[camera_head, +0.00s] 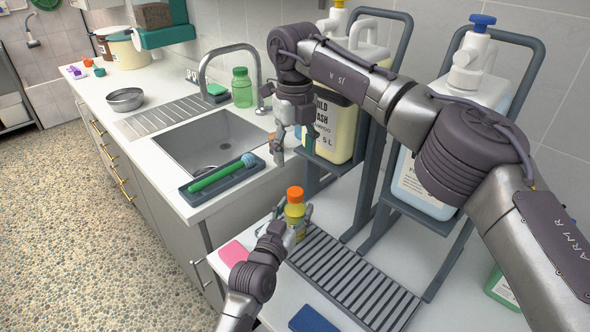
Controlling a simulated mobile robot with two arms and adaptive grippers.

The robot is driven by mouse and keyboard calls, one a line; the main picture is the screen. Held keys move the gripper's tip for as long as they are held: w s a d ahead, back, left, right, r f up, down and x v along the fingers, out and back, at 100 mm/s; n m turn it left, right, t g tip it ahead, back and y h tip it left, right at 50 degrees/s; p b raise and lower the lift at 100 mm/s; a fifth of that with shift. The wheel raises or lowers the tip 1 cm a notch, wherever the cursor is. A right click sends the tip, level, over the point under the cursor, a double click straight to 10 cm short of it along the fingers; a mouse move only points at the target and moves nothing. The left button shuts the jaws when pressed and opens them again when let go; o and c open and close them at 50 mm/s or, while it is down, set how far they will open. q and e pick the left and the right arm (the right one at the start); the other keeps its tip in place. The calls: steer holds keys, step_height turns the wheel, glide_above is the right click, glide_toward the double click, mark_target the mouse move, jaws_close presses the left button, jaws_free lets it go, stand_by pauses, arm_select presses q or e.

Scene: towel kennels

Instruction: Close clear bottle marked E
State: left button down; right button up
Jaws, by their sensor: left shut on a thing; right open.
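A small clear bottle (295,213) with yellow contents stands upright at the head of the slatted grey rack. An orange cap (295,193) sits on its top; how tight it is cannot be told. No letter E is readable on it. My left gripper (293,222) is shut around the bottle's body from the front. My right gripper (291,152) is open, pointing down, above and apart from the orange cap.
Big pump jugs, one yellow (337,125) and one blue-white (420,185), stand in grey frames behind. The slatted rack (350,275), a pink block (233,253) and a blue block (312,320) lie on the counter. A sink (205,140) and a tray with a green brush (222,176) are at the left.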

stand_by(0.3)
arm_select(q)
steer(key=shift+c, duration=1.4)
jaws_free()
steer(key=shift+s, duration=0.1)
steer(key=v, duration=1.2)
steer(key=shift+f, duration=0.1)
